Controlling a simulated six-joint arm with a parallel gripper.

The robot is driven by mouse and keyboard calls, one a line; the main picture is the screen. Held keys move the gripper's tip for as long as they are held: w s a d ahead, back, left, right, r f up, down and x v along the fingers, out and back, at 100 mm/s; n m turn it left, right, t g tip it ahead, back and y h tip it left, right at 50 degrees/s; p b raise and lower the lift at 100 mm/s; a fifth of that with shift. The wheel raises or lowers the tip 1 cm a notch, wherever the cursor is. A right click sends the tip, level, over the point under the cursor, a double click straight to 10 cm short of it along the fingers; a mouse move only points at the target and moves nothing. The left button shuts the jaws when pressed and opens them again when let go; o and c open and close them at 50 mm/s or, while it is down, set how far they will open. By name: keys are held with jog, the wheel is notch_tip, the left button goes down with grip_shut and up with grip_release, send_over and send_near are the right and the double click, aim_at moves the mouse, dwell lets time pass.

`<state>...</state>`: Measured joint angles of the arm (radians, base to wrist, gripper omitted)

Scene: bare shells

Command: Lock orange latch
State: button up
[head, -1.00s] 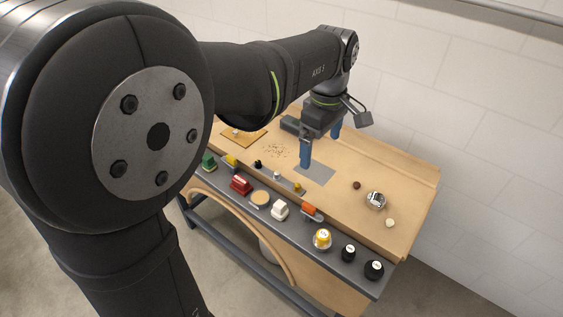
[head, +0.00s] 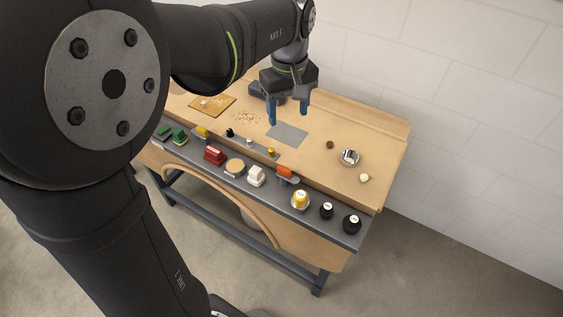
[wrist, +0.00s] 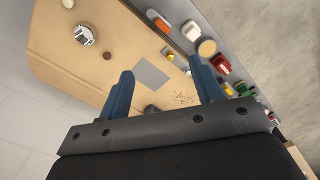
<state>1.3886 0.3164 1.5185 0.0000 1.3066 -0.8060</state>
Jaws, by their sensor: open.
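The orange latch (head: 284,172) sits on the grey front strip of the bench, between the white switch and the yellow knob. It also shows small near the top of the wrist view (wrist: 162,24). Its exact lever position is too small to tell. My gripper (head: 288,115) is open and empty, its two blue fingers apart above the wooden top near the grey square. In the wrist view my gripper (wrist: 160,88) shows its fingers on either side of the grey square. It is apart from the latch, farther back over the bench.
On the strip stand a red switch (head: 215,155), a white switch (head: 256,176), a yellow knob (head: 300,200) and black knobs (head: 326,210). A round silver item (head: 348,157) lies on the wooden top at right. The grey square (head: 287,135) is bare.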

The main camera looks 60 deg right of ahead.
aim_at(284, 168)
jog(key=f+m, duration=0.3)
jog(key=f, duration=0.4)
jog(key=f+m, duration=0.4)
jog(key=f, duration=0.3)
jog(key=f+m, duration=0.4)
jog(key=f, duration=0.2)
jog(key=shift+w+f, duration=0.4)
jog(key=c, duration=1)
